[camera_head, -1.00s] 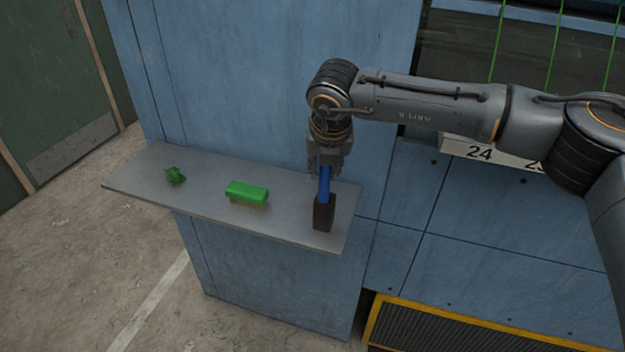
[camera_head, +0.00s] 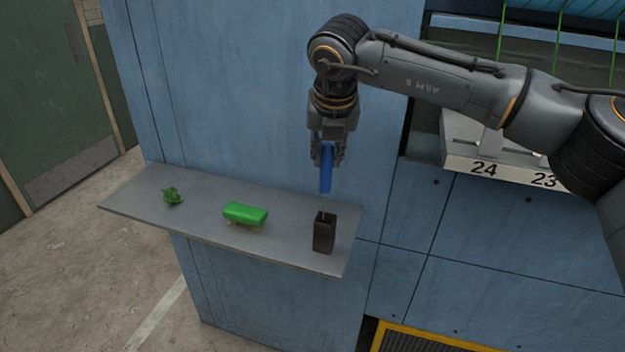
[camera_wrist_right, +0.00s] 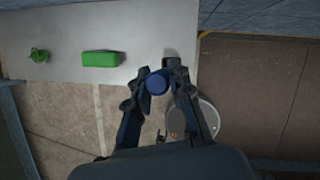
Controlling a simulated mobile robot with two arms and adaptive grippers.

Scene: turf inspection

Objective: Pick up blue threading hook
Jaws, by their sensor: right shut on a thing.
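The blue threading hook (camera_head: 326,170) is held upright in my right gripper (camera_head: 327,152), which is shut on it. Its lower end hangs just above a dark brown holder (camera_head: 323,233) on the grey shelf (camera_head: 280,250). In the right wrist view the hook's round blue end (camera_wrist_right: 156,83) shows between the two fingers of my right gripper (camera_wrist_right: 160,78). My left gripper is in neither view.
A green block-shaped thing (camera_head: 245,213) and a small crumpled green thing (camera_head: 172,196) lie on the shelf to the left. A blue wall (camera_head: 250,90) stands behind. A ledge numbered 24 and 23 (camera_head: 512,172) is at the right.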

